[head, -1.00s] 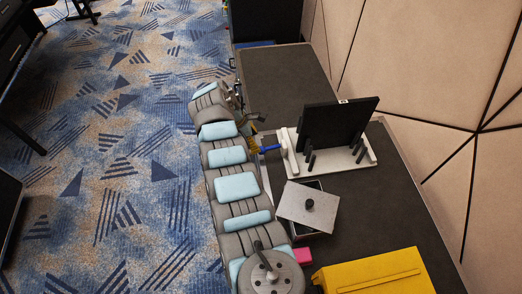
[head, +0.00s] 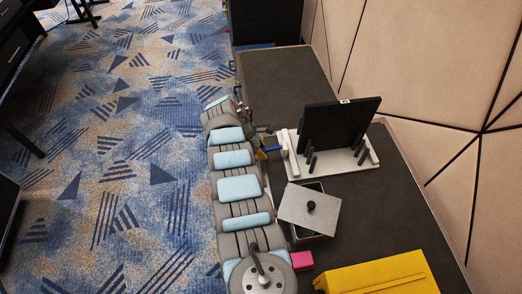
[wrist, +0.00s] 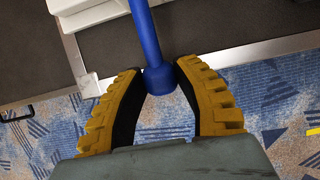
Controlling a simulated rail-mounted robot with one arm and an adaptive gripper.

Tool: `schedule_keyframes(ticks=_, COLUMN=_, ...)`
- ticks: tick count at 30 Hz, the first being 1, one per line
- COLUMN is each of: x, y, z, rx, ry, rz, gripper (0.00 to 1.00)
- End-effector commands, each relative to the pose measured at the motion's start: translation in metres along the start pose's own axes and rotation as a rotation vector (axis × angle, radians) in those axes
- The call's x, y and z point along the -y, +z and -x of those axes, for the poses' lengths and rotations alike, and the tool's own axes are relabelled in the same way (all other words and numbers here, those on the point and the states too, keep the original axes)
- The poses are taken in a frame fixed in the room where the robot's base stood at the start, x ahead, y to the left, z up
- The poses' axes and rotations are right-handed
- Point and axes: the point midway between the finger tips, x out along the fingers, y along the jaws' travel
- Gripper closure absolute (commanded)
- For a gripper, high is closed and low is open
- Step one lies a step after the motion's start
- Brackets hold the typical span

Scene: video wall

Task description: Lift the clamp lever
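The clamp lever (head: 272,149) is a blue handle that points left from a white base (head: 350,168) carrying an upright black panel (head: 341,122). In the wrist view, the blue lever (wrist: 146,35) comes down from the top and ends in a thicker round knob. My gripper (wrist: 159,74) has yellow fingers with black inner pads. Its tips are drawn in on both sides of the knob and appear to touch it. In the head view, my gripper is small and mostly hidden behind my arm at the lever's left end.
A grey box with a skewed lid and black knob (head: 310,212) stands in front of the white base. A pink block (head: 302,261) and a yellow case (head: 375,275) lie nearer. The dark tabletop (head: 285,82) is clear at the back. A panelled wall (head: 420,70) bounds the right.

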Motion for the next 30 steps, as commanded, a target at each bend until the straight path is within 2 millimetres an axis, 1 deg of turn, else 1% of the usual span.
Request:
schedule_keyframes(ticks=1, x=0.0, y=0.0, z=0.0, rx=0.0, ry=0.0, rz=0.0, gripper=0.94)
schedule_keyframes(ticks=2, x=0.0, y=0.0, z=0.0, rx=0.0, ry=0.0, rz=0.0, gripper=1.0)
schedule_keyframes(ticks=13, x=0.001, y=0.001, z=-0.001, rx=-0.003, ry=-0.001, rz=-0.001, gripper=1.0)
schedule_keyframes(ticks=30, x=0.003, y=0.014, z=-0.005, rx=-0.03, ry=-0.008, rz=-0.018, gripper=1.0)
